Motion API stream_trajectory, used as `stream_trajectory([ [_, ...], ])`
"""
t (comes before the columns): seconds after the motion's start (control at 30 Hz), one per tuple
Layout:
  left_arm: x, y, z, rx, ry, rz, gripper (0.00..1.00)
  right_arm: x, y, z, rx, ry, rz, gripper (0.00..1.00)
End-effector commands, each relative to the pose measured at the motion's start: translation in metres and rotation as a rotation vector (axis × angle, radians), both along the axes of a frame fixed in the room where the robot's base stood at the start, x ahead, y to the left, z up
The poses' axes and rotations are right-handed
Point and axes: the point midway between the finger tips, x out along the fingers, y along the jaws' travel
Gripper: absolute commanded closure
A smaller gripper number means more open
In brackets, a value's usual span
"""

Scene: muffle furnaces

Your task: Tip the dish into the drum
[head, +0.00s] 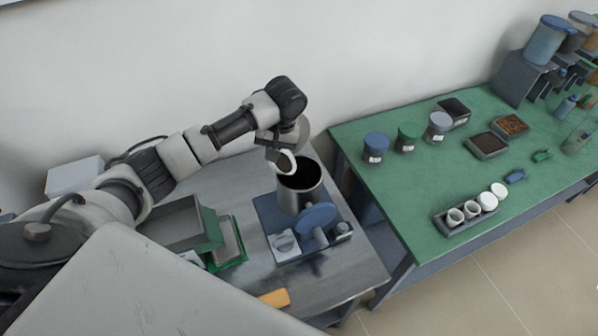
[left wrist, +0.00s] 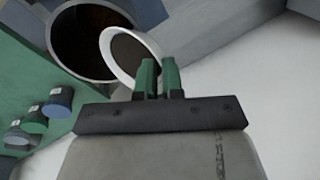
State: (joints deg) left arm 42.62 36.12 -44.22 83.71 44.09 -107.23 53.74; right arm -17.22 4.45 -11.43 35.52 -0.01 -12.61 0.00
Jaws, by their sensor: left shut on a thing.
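My left gripper (head: 278,152) is over the drum's upper left side. In the left wrist view its green fingers (left wrist: 158,72) are shut on the rim of a small white dish (left wrist: 133,52). The dish (head: 286,163) is tilted at the drum's mouth, with a dark inside; I cannot tell whether that is material or shade. The drum (head: 299,196) is an open grey metal cylinder, upright on a blue base. In the left wrist view the drum (left wrist: 52,35) has a dark brown interior, and the dish overlaps its rim. My right gripper is not in view.
A blue disc (head: 318,216) and a light box (head: 284,243) are beside the drum. Grey and green trays (head: 228,240) lie to its left. The green bench (head: 400,180) at right holds lidded jars, square trays and a rack of white cups (head: 470,211).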

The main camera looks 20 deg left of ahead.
Motion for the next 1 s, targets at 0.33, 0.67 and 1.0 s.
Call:
stream_trajectory([
  [0.33, 0.002, -0.003, 0.004, 0.058, 0.027, 0.001, 1.0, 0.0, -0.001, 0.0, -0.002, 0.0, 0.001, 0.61],
  [0.67, 0.006, -0.01, 0.008, 0.138, 0.065, -0.001, 1.0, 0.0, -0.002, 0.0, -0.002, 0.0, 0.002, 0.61],
  [1.0, 0.006, -0.012, 0.01, 0.184, 0.089, 0.001, 1.0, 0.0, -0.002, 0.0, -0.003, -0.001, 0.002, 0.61],
])
